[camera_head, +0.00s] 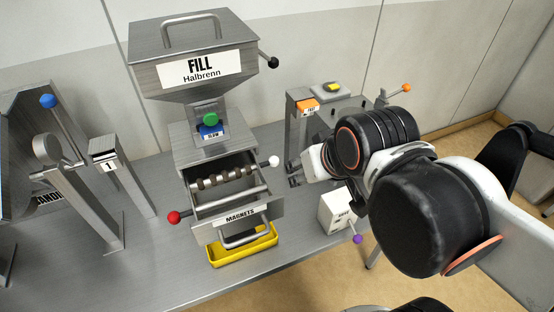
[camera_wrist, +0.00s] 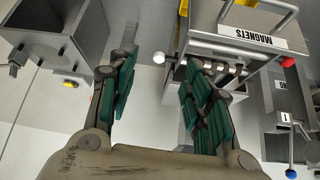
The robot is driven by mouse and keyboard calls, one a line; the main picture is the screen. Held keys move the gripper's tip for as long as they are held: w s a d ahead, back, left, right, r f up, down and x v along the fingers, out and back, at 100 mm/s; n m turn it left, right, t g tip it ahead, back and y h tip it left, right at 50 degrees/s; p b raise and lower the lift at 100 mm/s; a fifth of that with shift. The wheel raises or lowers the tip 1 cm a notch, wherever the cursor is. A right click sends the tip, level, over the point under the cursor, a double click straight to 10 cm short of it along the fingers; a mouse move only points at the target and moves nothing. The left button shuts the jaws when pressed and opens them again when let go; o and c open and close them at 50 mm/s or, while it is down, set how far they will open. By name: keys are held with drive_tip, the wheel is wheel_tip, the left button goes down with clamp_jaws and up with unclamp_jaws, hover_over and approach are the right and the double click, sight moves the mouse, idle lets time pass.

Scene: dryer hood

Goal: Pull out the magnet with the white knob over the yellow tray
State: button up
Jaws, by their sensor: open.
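The white knob (camera_head: 273,161) is on the right end of the ringed magnet rod (camera_head: 222,178), which lies across the open MAGNETS drawer (camera_head: 262,206). The yellow tray (camera_head: 230,256) sits on the bench below the drawer front. My gripper (camera_head: 294,172) is just right of the white knob. In the wrist view my gripper (camera_wrist: 159,60) is open, and the white knob (camera_wrist: 158,58) shows between its fingertips. Nothing is gripped; how deep the knob is between the fingers I cannot tell. My arm hides part of the bench at right.
A red knob (camera_head: 174,217) is at the left of the drawer, on a second, smooth rod. The FILL hopper (camera_head: 195,60) stands above. A small white box with a purple knob (camera_head: 358,239) is at right. A grey stand with an orange label (camera_head: 307,106) is behind my gripper.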

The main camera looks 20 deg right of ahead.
drive_tip(key=w+r+m+g+p, duration=0.2)
drive_tip(key=w+m, duration=0.5)
drive_tip(key=w, duration=0.2)
drive_tip(key=m+g+p, duration=0.1)
drive_tip(key=m+g, duration=0.2)
drive_tip(key=m, duration=0.4)
approach(274, 158)
drive_tip(key=shift+m+y, duration=0.3)
drive_tip(key=f+b, duration=0.1)
drive_tip(key=f, duration=0.2)
drive_tip(key=w+f+b, duration=0.1)
drive_tip(key=f, duration=0.2)
drive_tip(key=f+b, duration=0.2)
drive_tip(key=f, duration=0.1)
drive_tip(key=shift+w+f, duration=0.3)
drive_tip(key=shift+f, duration=0.05)
